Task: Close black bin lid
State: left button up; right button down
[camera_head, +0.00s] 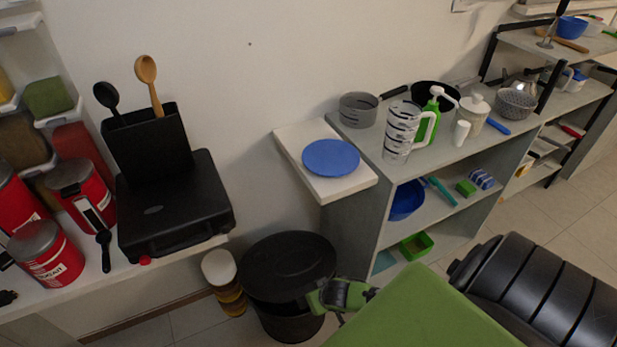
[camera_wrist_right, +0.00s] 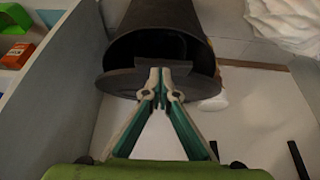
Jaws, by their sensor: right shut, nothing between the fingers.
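The black bin (camera_head: 285,322) stands on the floor at the bottom centre of the head view. Its round black lid (camera_head: 287,262) is above the bin's mouth. In the right wrist view the bin (camera_wrist_right: 160,14) appears upside down, and a dark gap shows between its rim and the lid (camera_wrist_right: 118,82), so the lid is partly open. My right gripper (camera_wrist_right: 161,82) is shut and empty, its fingertips at the lid's near edge; whether they touch it I cannot tell. In the head view my right gripper (camera_head: 330,296) is beside the lid's right edge. My left gripper is not in view.
A grey shelf unit (camera_head: 350,225) stands right of the bin, with a blue plate (camera_head: 331,157) on its white top. A counter (camera_head: 75,290) with a black appliance (camera_head: 175,205) is at left. A stack of round containers (camera_head: 222,280) stands close left of the bin.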

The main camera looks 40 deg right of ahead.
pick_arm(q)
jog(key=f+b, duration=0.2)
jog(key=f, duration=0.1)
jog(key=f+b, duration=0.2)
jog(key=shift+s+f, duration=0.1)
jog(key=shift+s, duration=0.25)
pick_arm(e)
jog(key=s+f, duration=0.3)
jog(key=f, duration=0.6)
jog(key=shift+a+f, duration=0.3)
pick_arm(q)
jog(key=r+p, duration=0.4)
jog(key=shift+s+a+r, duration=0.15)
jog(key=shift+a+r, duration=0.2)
pick_arm(e)
jog(key=s+a+r, duration=0.2)
jog(key=s+r, duration=0.4)
jog(key=s, duration=0.3)
jog(key=shift+s+a+r, duration=0.15)
jog(key=shift+s+r, duration=0.05)
